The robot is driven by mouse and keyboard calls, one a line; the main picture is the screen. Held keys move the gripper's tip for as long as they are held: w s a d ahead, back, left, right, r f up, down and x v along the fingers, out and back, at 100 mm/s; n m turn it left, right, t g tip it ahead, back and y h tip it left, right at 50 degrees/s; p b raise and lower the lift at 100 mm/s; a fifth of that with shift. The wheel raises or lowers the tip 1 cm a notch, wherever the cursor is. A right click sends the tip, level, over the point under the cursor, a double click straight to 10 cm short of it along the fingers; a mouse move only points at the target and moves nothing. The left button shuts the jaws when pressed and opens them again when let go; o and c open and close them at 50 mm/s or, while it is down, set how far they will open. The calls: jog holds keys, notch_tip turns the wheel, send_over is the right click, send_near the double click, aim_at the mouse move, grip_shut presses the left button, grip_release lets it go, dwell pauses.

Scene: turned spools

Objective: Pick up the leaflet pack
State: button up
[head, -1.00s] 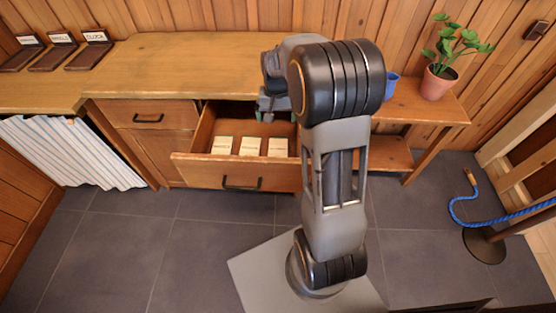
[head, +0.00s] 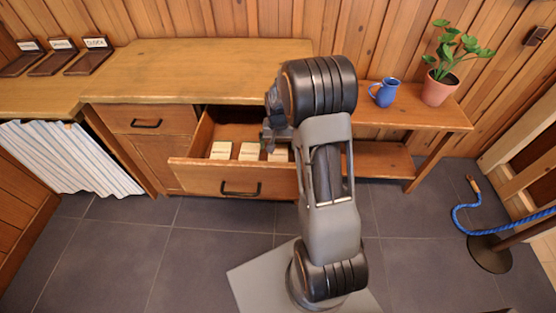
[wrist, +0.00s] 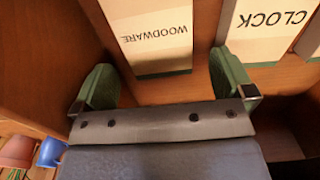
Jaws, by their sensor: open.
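Several cream leaflet packs lie in a row in the open drawer (head: 190,172). In the wrist view the pack marked WOODWARE (wrist: 152,35) lies ahead of my gripper (wrist: 165,85), roughly between the lines of its green fingers. The fingers are apart with nothing between their tips. The pack marked CLOCK (wrist: 265,30) lies to its right, and a third pack (wrist: 312,45) is cut by the right edge. In the head view, the left pack (head: 221,150) and middle pack (head: 249,151) show clearly. My gripper (head: 270,142) partly hides the right pack (head: 279,155).
The drawer's wooden walls stand close around the packs. The counter top (head: 190,65) lies above and behind the drawer. A blue mug (head: 384,92) and a potted plant (head: 440,88) stand on the right shelf. A blue rope (head: 462,215) hangs at the right.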

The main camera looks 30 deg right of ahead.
aim_at(278, 149)
notch_tip(278, 149, down, 4)
jog(key=shift+d+r, duration=0.1)
jog(key=shift+r, duration=0.15)
jog(key=shift+c, duration=0.3)
jog(key=shift+r, duration=0.1)
jog(key=c, duration=0.9)
jog(key=shift+c, duration=0.2)
